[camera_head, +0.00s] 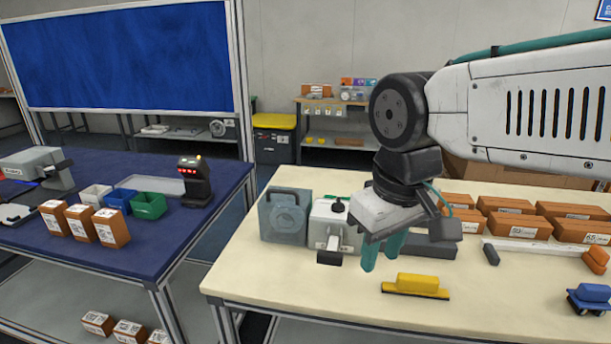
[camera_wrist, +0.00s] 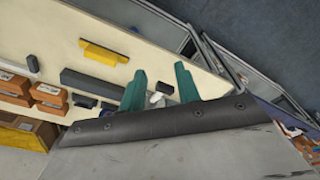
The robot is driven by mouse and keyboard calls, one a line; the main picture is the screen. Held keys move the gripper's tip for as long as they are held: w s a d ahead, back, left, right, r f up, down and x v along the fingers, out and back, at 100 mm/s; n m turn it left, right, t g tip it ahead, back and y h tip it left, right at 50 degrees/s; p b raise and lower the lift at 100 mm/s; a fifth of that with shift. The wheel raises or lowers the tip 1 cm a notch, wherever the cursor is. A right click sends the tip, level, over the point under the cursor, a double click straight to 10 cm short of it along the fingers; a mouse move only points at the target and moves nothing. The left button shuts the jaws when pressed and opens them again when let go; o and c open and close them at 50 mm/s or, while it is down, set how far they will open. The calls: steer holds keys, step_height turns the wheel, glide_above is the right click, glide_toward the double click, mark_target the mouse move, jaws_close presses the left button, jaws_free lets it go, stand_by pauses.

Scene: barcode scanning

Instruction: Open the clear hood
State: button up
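A grey-blue, see-through-looking box (camera_head: 284,216) with a round shape on its front stands at the left end of the cream table; it may be the clear hood, but I cannot tell for sure. A white machine (camera_head: 328,218) with a black knob and a front lever stands right beside it. My gripper (camera_head: 381,258) hangs to the right of the machine, apart from the box. Its two teal fingers also show in the wrist view (camera_wrist: 160,72), spread apart with nothing clasped between them. Small white and grey parts (camera_wrist: 157,98) show beyond the fingers, partly hidden.
A yellow-handled block (camera_head: 418,283) lies on the cream table (camera_head: 330,300) in front of my gripper. A dark grey bar (camera_head: 430,247) lies behind. Brown boxes (camera_head: 515,225) fill the back right. A blue table (camera_head: 165,235) with bins and a scanner (camera_head: 195,182) stands left, across a gap.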

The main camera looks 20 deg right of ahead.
steer(key=w+r+n, duration=0.4)
steer(key=w+n, duration=0.1)
steer(key=w, duration=1.2)
steer(key=n+h, duration=0.1)
steer(key=n, duration=0.4)
glide_toward(282, 192)
steer(key=f, duration=0.2)
steer(key=w+f, duration=0.1)
steer(key=f, duration=0.2)
steer(key=d+f, duration=0.1)
steer(key=f, duration=0.1)
steer(key=shift+w+f, duration=0.15)
steer(key=shift+f, duration=0.1)
steer(key=shift+c, duration=0.3)
jaws_close()
